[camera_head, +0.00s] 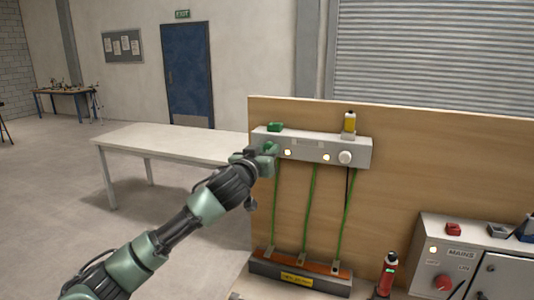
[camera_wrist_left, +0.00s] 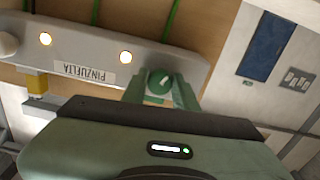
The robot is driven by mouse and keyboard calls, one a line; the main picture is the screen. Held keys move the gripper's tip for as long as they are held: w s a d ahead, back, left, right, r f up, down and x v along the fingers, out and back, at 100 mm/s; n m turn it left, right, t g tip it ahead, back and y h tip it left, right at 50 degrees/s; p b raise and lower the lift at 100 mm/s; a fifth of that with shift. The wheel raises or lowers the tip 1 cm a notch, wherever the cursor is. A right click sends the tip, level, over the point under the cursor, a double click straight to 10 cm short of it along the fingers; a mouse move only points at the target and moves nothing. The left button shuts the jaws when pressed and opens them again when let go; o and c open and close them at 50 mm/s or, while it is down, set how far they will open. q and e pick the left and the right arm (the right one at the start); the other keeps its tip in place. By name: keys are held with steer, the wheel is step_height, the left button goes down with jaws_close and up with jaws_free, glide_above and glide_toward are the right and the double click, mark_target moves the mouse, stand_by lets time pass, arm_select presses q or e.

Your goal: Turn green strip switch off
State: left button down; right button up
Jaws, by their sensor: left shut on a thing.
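A grey strip (camera_head: 310,148) is fixed to the upper part of a wooden board. My left gripper (camera_head: 268,149) is at the strip's left end. In the left wrist view my left gripper (camera_wrist_left: 161,90) has its green fingers on both sides of a round green knob (camera_wrist_left: 160,79) with a pale mark, shut on it. This knob sits on the strip's face, beside a lit lamp (camera_wrist_left: 125,57). In the head view the fingers largely hide the knob. A white knob (camera_head: 345,157) is at the strip's right end. My right gripper is not in view.
A green block (camera_head: 275,127) and a yellow part (camera_head: 349,124) stand on the strip's top. Green cables (camera_head: 311,205) run down to a lower bar (camera_head: 300,283). A control box (camera_head: 470,255) stands right. A pale table (camera_head: 175,142) is behind left.

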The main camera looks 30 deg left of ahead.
arm_select(q)
steer(key=shift+d+n+b, duration=0.1)
steer(key=shift+n+b, duration=0.55)
steer(key=shift+n, duration=4.75)
steer(key=c, duration=1.1)
jaws_free()
